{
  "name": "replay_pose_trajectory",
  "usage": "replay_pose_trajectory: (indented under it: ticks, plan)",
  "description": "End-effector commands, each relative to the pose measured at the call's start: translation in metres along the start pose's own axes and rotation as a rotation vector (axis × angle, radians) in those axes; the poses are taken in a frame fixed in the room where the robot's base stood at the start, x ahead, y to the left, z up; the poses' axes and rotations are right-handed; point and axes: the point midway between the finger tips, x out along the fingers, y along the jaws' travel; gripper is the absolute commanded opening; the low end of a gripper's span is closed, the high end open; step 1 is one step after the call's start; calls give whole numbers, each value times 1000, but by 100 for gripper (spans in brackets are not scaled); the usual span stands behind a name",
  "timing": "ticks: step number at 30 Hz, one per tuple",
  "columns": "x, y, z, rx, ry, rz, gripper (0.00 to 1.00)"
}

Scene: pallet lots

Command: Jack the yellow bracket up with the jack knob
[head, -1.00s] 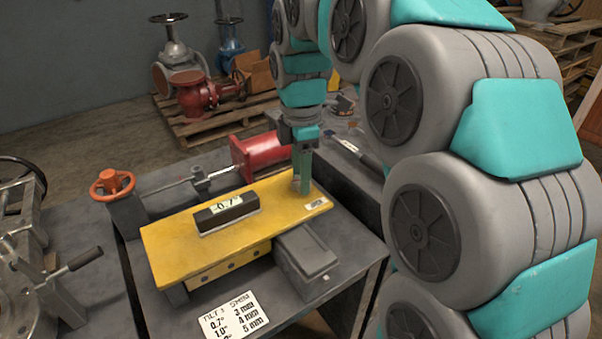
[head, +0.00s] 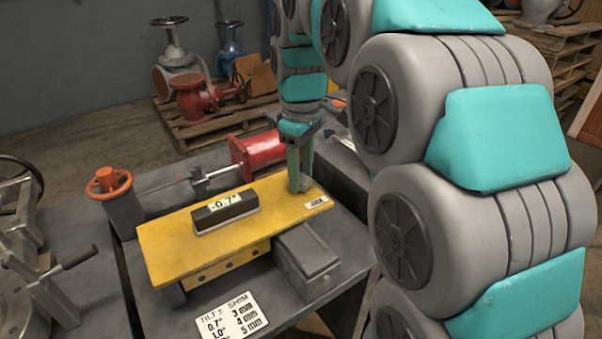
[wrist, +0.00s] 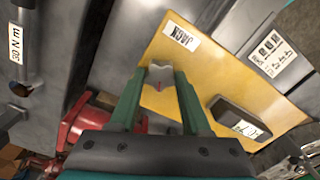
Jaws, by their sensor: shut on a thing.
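The yellow bracket (head: 170,246) is a flat plate on the grey bench, with a digital level (head: 226,210) on top that reads -0.7°. In the wrist view the bracket (wrist: 215,65) carries a label (wrist: 181,36) that appears to read JACK. The jack knob (wrist: 160,74) is a small grey lobed knob near that label, at the bracket's far right end in the head view. My gripper (wrist: 161,78) has its green fingers on either side of the knob, shut on it. In the head view my gripper (head: 301,186) points straight down, and its fingers partly hide the knob.
A grey lidded box (head: 305,262) stands against the bracket's front right. A tilt and shim card (head: 232,317) lies in front. A torque tool labelled 30 N m (wrist: 18,75) is at the wrist view's left.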

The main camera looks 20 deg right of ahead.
Motion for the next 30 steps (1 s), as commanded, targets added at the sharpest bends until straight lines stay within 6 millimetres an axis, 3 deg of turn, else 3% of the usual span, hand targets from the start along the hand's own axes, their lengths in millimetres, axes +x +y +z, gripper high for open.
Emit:
replay_pose_trajectory:
  ticks: [30]
  plan:
    - [-1,1,0,967,1,-12,0]
